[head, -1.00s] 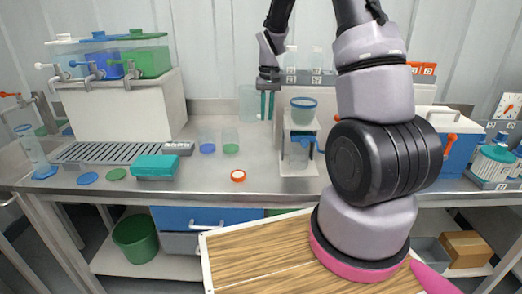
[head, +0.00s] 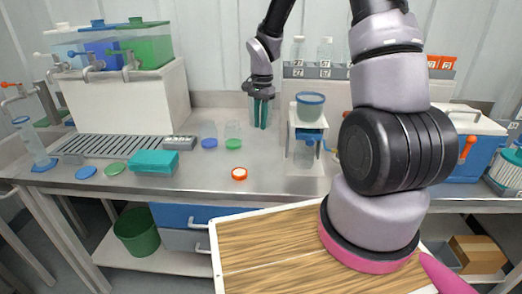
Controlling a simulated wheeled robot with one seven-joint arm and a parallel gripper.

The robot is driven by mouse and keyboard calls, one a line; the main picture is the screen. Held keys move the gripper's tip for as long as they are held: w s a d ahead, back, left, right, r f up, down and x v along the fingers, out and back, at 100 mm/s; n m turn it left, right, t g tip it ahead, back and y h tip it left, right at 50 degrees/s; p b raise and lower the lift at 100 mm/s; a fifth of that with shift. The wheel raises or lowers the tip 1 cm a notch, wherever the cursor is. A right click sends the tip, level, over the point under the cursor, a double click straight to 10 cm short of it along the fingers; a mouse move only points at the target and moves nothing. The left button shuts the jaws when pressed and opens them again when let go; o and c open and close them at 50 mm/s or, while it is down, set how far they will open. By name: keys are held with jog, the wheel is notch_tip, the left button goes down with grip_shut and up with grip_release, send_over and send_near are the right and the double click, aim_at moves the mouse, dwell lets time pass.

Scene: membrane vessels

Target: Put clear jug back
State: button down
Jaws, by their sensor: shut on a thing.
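The clear jug (head: 252,112) stands at the back of the steel counter, against the wall ledge. It is see-through, and its outline is faint. My gripper (head: 262,125) points down at the jug, its two green fingers shut on it. The fingers hide part of the jug, so the exact grip is hard to see. Whether the base touches the counter is unclear.
A white stand (head: 308,128) with a blue-rimmed tub (head: 310,106) on top is close to the right. A teal box (head: 154,162) is left. Bottles (head: 325,50) stand on the shelf.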

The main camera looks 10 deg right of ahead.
jog(key=shift+m, duration=0.6)
jog(key=f, duration=0.7)
jog(key=a+f, duration=0.1)
jog(key=f, duration=0.2)
jog(key=shift+s+f, duration=0.2)
jog(key=shift+f, duration=0.05)
jog(key=shift+f, duration=0.15)
jog(key=c, duration=0.8)
grip_release()
jog(key=shift+c, duration=0.2)
notch_tip(320, 180, up, 22)
jog(key=s+d+n+t, duration=0.2)
jog(key=s+d, duration=0.1)
jog(key=s+d+r+n+t+y, duration=0.1)
jog(key=s+r+n+t, duration=0.4)
jog(key=s+r, duration=1.4)
jog(key=shift+d+n+y, duration=0.3)
jog(key=shift+d+y, duration=0.1)
jog(key=shift+d, duration=0.35)
